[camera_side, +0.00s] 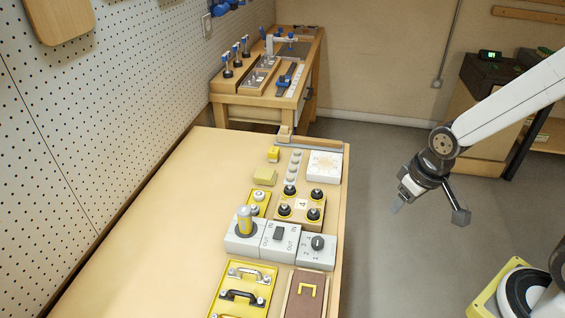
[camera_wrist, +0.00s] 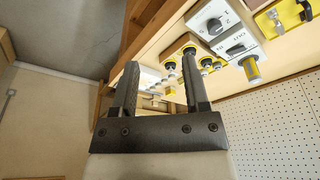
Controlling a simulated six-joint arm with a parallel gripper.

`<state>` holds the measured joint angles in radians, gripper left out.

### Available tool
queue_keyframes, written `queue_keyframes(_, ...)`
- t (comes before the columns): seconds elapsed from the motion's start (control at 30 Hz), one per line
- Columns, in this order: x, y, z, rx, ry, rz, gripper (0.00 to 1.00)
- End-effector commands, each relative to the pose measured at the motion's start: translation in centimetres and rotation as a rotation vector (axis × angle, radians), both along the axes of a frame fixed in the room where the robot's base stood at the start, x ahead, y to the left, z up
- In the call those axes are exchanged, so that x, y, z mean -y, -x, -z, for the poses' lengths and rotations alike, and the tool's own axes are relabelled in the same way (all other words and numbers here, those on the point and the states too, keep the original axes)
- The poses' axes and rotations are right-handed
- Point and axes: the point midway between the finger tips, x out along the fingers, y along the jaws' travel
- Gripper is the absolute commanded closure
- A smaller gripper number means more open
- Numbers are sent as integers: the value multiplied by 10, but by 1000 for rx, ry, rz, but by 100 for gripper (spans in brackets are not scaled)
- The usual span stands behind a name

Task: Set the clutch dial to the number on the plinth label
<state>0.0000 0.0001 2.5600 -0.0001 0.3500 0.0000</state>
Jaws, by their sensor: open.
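The clutch dial (camera_side: 318,243) is a dark round knob on a light grey block with numbers around it, at the right of a row of three grey blocks. It also shows in the wrist view (camera_wrist: 215,26). Which number its pointer faces is too small to tell. The plinth label (camera_side: 301,204) is a pale square that seems to read 4, amid black knobs on a yellow-edged wooden plinth. My gripper (camera_side: 397,207) is open and empty, off the bench's right side and well apart from the dial. Its two dark fingers (camera_wrist: 159,62) stand apart in the wrist view.
Nearer are a yellow panel with handles (camera_side: 232,298) and a brown panel (camera_side: 306,295). The bench's left part (camera_side: 150,235) is bare, beside a pegboard wall.

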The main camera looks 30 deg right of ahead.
Motion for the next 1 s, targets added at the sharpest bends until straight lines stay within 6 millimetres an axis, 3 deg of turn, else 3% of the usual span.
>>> queue_keyframes(0.27,0,0,0,0,0,0,41)
queue_keyframes(0.37,0,0,0,0,0,-2,19)
queue_keyframes(0.57,-5,-8,2,-13,12,-70,19)
queue_keyframes(0.77,-19,-32,11,-50,48,-283,19)
queue_keyframes(1.0,-49,-71,33,-109,101,-673,19)
